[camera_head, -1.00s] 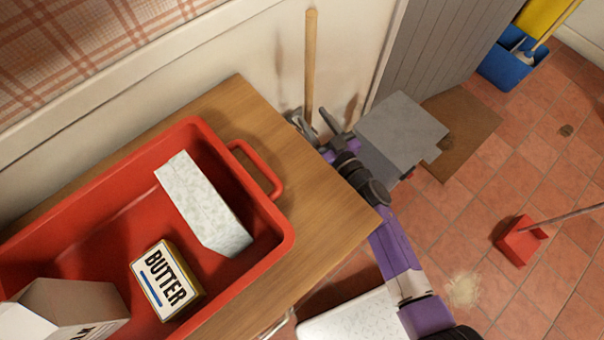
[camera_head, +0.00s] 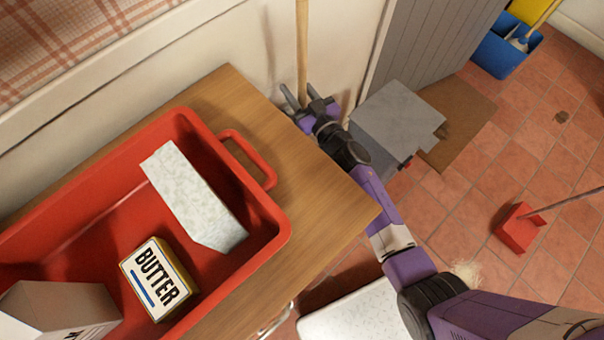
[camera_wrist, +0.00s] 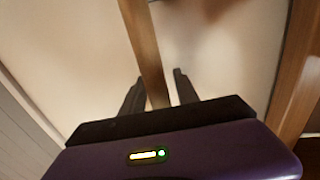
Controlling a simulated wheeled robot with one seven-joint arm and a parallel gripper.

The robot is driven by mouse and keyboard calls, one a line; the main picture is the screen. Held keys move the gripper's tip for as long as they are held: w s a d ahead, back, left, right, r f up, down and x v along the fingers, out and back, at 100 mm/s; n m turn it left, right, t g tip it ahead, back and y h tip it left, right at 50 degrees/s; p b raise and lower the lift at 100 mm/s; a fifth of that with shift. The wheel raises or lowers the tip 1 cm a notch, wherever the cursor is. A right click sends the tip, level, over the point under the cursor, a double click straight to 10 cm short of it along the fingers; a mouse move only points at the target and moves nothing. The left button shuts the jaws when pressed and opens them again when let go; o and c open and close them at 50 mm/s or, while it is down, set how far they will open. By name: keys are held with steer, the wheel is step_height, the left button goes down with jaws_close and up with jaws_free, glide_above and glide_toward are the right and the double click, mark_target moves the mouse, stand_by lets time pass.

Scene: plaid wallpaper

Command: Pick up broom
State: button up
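The broom's wooden handle (camera_head: 302,45) stands nearly upright close to the pale wall, past the table's far corner. Its top is cut off by the picture edge and its lower end is hidden. My gripper (camera_head: 299,96) is at the handle, with one finger on each side of it. In the wrist view, the handle (camera_wrist: 146,50) runs down between the two dark fingers of my gripper (camera_wrist: 158,88). The fingers are apart, with gaps showing beside the handle.
A wooden table (camera_head: 315,190) carries a red tray (camera_head: 270,250) holding a butter box (camera_head: 155,280) and other items. A grey box (camera_head: 395,115) stands right of my gripper. A red dustpan (camera_head: 518,228) and a blue bucket (camera_head: 503,50) are farther right on the tiled floor.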

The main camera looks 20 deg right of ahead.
jaws_close()
steer(key=shift+r, duration=0.1)
stand_by(1.1)
